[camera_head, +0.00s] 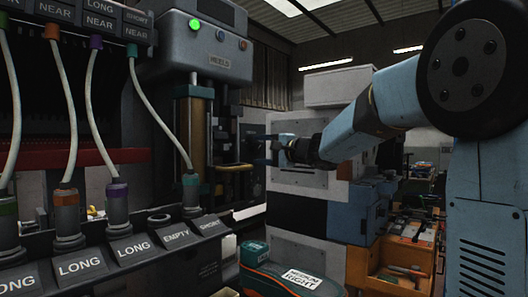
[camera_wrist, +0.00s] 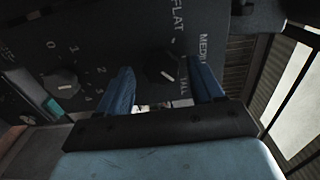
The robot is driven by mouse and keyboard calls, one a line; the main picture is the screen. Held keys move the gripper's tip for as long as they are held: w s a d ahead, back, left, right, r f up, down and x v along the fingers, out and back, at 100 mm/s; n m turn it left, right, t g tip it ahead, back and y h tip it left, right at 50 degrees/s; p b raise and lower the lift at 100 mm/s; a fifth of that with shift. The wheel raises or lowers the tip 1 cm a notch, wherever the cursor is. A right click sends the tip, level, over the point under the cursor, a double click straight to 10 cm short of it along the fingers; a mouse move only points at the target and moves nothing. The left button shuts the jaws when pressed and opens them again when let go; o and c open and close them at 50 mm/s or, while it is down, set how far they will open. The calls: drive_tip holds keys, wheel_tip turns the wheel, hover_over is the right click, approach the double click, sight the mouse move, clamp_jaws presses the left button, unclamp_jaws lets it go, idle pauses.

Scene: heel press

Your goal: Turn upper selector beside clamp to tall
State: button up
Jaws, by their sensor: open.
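In the wrist view, a dark selector knob (camera_wrist: 160,68) sits on a dark panel among the labels FLAT, MEDIUM (cut short) and one that reads partly as "ALL". A small pale mark shows by the knob, but I cannot tell for sure which label it points to. My gripper (camera_wrist: 162,66) is open, with one blue finger on each side of this knob; contact is not visible. A second knob (camera_wrist: 62,82), numbered from 0 up, lies to the left. In the head view, my gripper (camera_head: 273,150) reaches left toward the press, and the selectors are not visible there.
The grey press head (camera_head: 205,45) with a green light stands above an amber column (camera_head: 197,125). Cables run to plugs on a labelled rack (camera_head: 130,250) at left. A teal shoe (camera_head: 290,278) tagged RIGHT lies low in the middle. An orange cart (camera_head: 405,255) stands at right.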

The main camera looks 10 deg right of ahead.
drive_tip(key=v, duration=1.3)
drive_tip(key=shift+s+d, duration=0.25)
drive_tip(key=shift+d, duration=0.05)
